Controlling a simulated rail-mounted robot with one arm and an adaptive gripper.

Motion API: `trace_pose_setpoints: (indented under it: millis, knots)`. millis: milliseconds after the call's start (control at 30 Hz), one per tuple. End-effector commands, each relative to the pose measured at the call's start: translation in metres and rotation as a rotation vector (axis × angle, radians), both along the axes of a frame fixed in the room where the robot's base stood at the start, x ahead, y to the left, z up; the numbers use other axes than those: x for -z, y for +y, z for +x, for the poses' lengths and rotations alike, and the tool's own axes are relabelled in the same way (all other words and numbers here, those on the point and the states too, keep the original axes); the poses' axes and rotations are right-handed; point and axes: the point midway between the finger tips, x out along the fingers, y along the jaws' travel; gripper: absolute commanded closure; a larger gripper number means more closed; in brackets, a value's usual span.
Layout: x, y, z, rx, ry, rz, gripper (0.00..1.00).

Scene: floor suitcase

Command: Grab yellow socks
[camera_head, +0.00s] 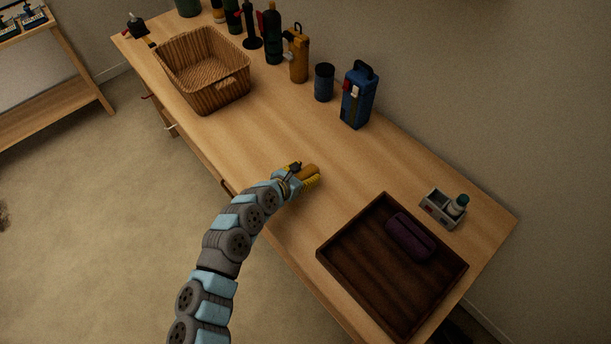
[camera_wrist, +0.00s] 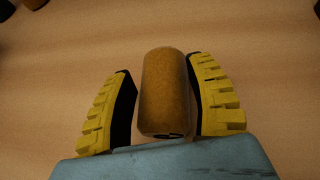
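The yellow socks (camera_wrist: 167,92) are a rolled, mustard-yellow bundle lying on the wooden table. In the wrist view the roll lies between the two yellow ribbed fingers of my gripper (camera_wrist: 166,100). A narrow gap shows on the left side of the roll, and the right finger is very close to it or touching. My gripper is open around the socks. In the head view my gripper (camera_head: 308,176) is low over the middle of the table, and the socks (camera_head: 309,170) show only partly beside the fingers.
A dark wooden tray (camera_head: 345,238) with a purple roll (camera_head: 410,236) lies to the right. A small grey caddy (camera_head: 436,207) stands behind it. A wicker basket (camera_head: 203,97) is at the far left. A blue container (camera_head: 359,98), a dark cup (camera_head: 324,82) and several bottles line the wall side.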

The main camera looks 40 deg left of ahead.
Motion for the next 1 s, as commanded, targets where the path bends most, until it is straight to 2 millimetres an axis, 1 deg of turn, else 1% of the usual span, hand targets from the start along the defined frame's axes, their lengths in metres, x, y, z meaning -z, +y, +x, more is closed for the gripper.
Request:
trace_pose_setpoints:
  millis: [33,67,100,133,467,600,733,867,1000]
  knots:
    - [0.000,0.000,0.000,0.000,0.000,0.000,0.61]
    - [0.000,0.000,0.000,0.000,0.000,0.000,0.70]
    - [0.000,0.000,0.000,0.000,0.000,0.000,0.82]
    - [0.000,0.000,0.000,0.000,0.000,0.000,0.87]
    - [0.000,0.000,0.000,0.000,0.001,0.000,0.88]
    - [-0.003,0.000,-0.001,0.000,0.001,0.001,0.88]
    - [-0.014,0.001,-0.001,0.001,0.001,0.004,0.88]
    - [-0.034,-0.001,0.000,0.003,0.001,0.006,0.88]
    - [-0.048,-0.005,-0.013,0.000,0.001,0.007,0.88]
